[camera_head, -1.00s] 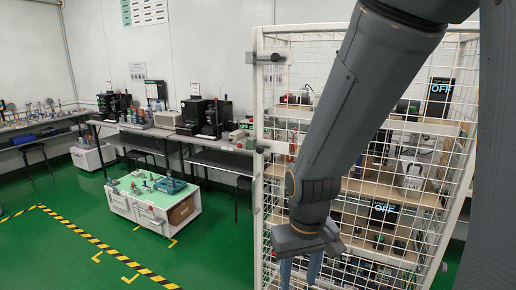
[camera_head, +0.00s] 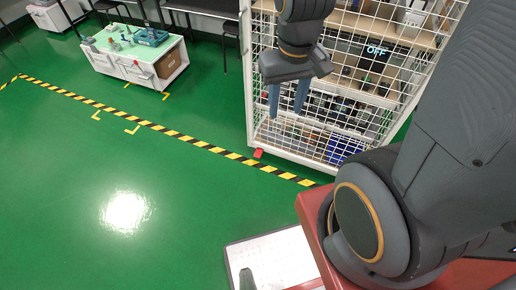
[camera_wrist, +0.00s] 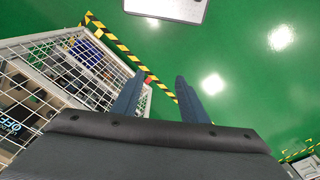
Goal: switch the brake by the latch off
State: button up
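A small red tab (camera_head: 258,153), which looks like a caster brake pedal, sticks out at floor level at the near left bottom corner of the white mesh cage (camera_head: 250,75). It also shows small in the wrist view (camera_wrist: 149,80), close to the left fingertip in the picture. Whether it is up or down is too small to tell. My gripper (camera_head: 287,112) points down in front of the cage, well above the tab, with its two blue fingers apart and empty. Both fingers show in the wrist view (camera_wrist: 160,82). No latch is clear in the views now.
Black boxes reading "OFF" (camera_head: 374,50) stand on shelves behind the mesh. Yellow-black floor tape (camera_head: 215,150) runs up to the cage's foot. A white cart (camera_head: 135,60) stands at the back left. The green floor left of the cage is clear.

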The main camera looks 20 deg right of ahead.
aim_at(257, 154)
jog(key=k, duration=1.35)
jog(key=z, duration=0.85)
jog(key=i, duration=1.6)
jog(key=u, duration=0.8)
